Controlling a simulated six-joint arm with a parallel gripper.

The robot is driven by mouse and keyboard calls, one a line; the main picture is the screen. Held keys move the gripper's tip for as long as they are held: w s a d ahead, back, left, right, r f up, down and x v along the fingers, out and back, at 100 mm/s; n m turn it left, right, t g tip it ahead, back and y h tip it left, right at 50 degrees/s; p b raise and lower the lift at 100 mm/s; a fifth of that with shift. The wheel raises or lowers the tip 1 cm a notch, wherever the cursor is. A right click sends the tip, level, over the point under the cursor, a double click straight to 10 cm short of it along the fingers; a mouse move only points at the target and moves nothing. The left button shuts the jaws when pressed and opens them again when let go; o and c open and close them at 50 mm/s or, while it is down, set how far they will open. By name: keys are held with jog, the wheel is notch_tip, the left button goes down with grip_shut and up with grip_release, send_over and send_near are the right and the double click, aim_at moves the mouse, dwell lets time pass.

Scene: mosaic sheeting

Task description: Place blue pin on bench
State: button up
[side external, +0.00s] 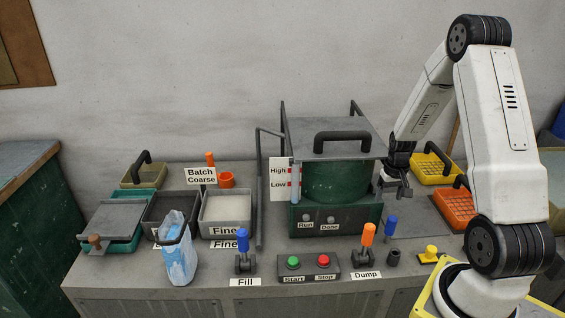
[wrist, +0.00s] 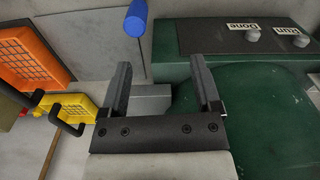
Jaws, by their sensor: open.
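The blue pin (side external: 391,224) stands upright near the front right of the green machine, behind the dark socket and right of the orange-handled Dump lever. Its blue top also shows at the upper edge of the wrist view (wrist: 136,20), with a thin grey stem under it. I cannot tell what its lower end rests in. My gripper (side external: 404,190) is open and empty beside the right side of the green machine, above and behind the pin. In the wrist view its two fingers (wrist: 161,75) are apart, with the pin beyond them. The bench (side external: 190,284) is grey.
The green machine (side external: 335,183) with its lid and handle stands close left of my gripper. A yellow basket (side external: 432,168) and an orange basket (side external: 456,208) lie to the right. The Dump lever (side external: 368,234), dark socket (side external: 394,258) and yellow knob (side external: 430,253) are in front.

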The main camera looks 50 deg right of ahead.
jog(key=w+a+r+n+t, duration=0.1)
jog(key=w+a+r+n, duration=0.15)
jog(key=a, duration=0.45)
jog(key=w+a+r+n, duration=0.1)
jog(key=w+a+r, duration=0.1)
jog(key=a+r, duration=0.35)
jog(key=s+a+r+n, duration=0.1)
jog(key=s+a+n, duration=0.1)
jog(key=a, duration=0.6)
jog(key=s+a+r+n+t, duration=0.1)
jog(key=s+a+n, duration=0.1)
jog(key=a, duration=0.7)
jog(key=shift+n, duration=0.35)
